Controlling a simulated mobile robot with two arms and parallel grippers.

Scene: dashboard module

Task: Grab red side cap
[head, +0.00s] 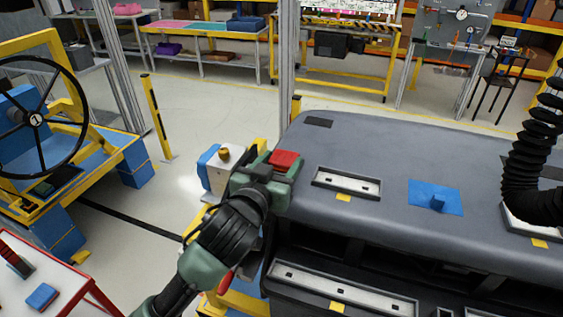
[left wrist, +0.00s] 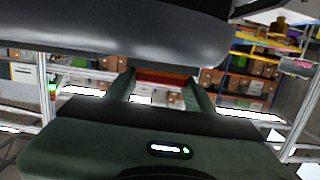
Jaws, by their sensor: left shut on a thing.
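The red side cap (head: 286,159) is at the left end of the grey dashboard module (head: 400,150). My left gripper (head: 283,171) is shut on the cap, with the red top showing between and above the green fingers. In the left wrist view the red cap (left wrist: 166,78) lies between the two fingertips (left wrist: 162,92), close under the dark dashboard edge. Whether the cap touches the dashboard cannot be told. My right gripper is not in view.
A blue piece (head: 436,198) and a slotted vent panel (head: 346,184) are on the dashboard top. A black ribbed hose (head: 533,150) stands at the right. A white box with a yellow knob (head: 224,168) is just left of my gripper. A red-framed table (head: 45,285) is at lower left.

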